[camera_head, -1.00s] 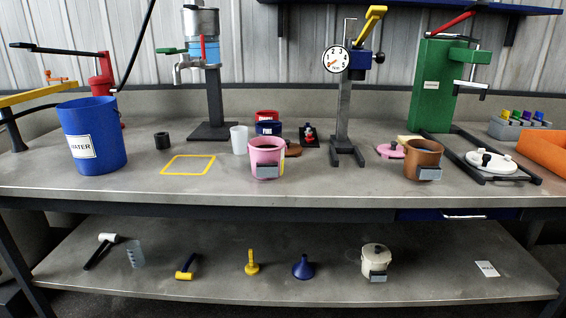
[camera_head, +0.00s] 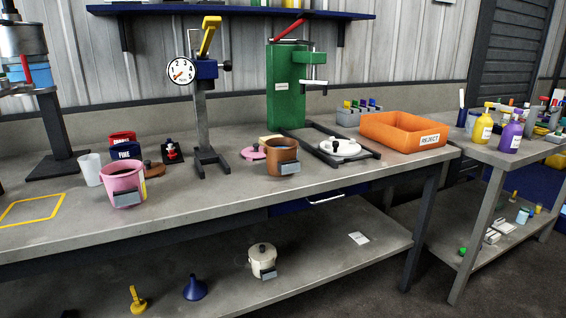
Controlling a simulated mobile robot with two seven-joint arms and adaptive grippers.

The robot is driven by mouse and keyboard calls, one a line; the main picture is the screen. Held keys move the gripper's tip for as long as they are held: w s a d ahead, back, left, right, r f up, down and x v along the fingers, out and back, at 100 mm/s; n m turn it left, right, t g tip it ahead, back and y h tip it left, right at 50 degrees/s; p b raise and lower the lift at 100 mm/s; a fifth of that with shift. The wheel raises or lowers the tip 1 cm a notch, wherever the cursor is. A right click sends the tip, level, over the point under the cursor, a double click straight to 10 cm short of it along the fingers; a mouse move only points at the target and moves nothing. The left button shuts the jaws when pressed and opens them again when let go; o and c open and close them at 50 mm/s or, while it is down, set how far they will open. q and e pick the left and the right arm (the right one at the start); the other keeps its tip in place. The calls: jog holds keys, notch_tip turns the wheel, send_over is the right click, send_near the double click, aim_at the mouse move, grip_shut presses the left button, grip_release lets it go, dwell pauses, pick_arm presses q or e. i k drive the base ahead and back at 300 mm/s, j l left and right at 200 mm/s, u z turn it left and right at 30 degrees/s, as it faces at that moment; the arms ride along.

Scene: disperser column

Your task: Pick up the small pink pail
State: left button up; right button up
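The small pink pail (camera_head: 123,184) stands upright and open on the workbench, at the left of the head view. It has a grey plate on its front. A pink lid (camera_head: 253,153) lies apart from it, beside a brown pail (camera_head: 283,157). Neither of my grippers is in view.
A white cup (camera_head: 91,170) stands just left of the pink pail, with red and blue FINE containers (camera_head: 125,151) behind it. A dial stand (camera_head: 204,125), green press (camera_head: 288,85) and orange REJECT bin (camera_head: 402,133) stand rightward. The bench front before the pail is clear.

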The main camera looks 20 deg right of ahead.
aim_at(124, 182)
jog(key=l+z, duration=0.2)
jog(key=z, duration=1.3)
jog(key=j+u, duration=0.1)
jog(key=u, duration=1.65)
jog(key=i+j+z, duration=0.4)
jog(key=i+j, duration=0.2)
